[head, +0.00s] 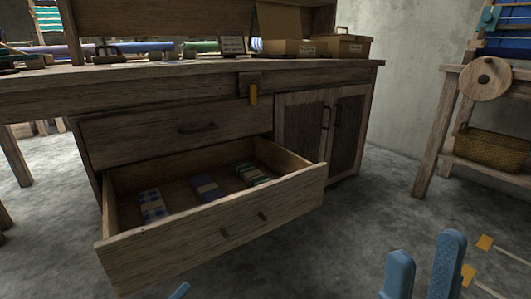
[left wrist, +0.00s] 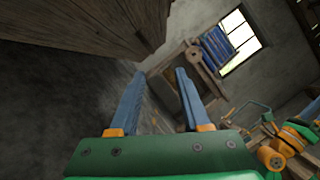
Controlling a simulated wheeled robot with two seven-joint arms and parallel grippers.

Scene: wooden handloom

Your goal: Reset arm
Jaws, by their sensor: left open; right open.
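My left gripper (head: 180,291) shows only as a small blue tip at the bottom edge of the head view, in front of the open drawer (head: 225,232). In the left wrist view my left gripper (left wrist: 160,73) is open, with nothing between its two blue fingers. My right gripper (head: 425,245) shows at the lower right of the head view, its two blue fingers upright and apart over the floor. It is open and empty. The rest of both arms is out of the head view.
The open drawer juts from the wooden workbench (head: 180,82) and holds several folded cloths (head: 205,188). A wooden stand (head: 450,110) with a wicker basket (head: 490,150) is at right. Bare floor lies between.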

